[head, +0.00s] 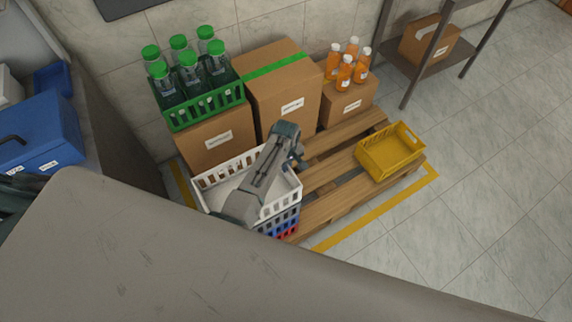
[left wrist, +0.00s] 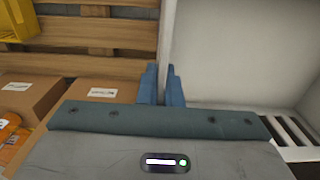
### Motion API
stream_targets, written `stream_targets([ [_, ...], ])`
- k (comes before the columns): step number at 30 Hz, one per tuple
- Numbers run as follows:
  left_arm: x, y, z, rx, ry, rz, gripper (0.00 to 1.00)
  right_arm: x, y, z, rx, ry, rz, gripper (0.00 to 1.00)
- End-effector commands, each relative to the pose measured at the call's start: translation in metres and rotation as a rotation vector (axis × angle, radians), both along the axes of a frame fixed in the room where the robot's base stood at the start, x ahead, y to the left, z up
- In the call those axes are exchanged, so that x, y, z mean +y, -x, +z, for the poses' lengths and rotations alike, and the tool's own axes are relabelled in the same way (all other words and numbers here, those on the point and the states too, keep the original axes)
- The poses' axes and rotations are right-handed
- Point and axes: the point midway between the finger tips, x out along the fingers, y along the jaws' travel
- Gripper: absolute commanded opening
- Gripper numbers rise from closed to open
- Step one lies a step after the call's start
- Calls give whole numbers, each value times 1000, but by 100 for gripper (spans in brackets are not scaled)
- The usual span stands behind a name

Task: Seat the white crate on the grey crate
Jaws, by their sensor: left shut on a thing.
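The white crate (head: 284,198) is over a crate stack at the pallet's near left corner in the head view. My left gripper (head: 298,160) is shut on its right-hand wall. The left wrist view shows the wall of the white crate (left wrist: 235,50) between the two blue fingers of my left gripper (left wrist: 162,88). Blue and red crate sides (head: 284,225) show just under the white crate. I cannot make out a grey crate; the white crate and my arm cover much of the stack. Whether the white crate touches the stack is unclear. My right gripper is out of view.
A wooden pallet (head: 325,205) carries cardboard boxes (head: 283,92), a green bottle crate (head: 207,108) and orange bottles (head: 345,72) behind the stack. A yellow crate (head: 388,155) sits at its right. A blue box (head: 45,130) stands at the left. Floor to the right is clear.

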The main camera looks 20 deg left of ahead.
Motion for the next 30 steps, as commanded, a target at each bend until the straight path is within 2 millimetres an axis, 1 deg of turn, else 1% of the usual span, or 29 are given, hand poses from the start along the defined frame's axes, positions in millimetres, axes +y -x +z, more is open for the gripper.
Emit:
stream_targets([
  [3,0,0,0,0,-1,0,0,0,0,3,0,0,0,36],
  [30,0,-1,-5,-1,-1,0,0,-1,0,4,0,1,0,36],
])
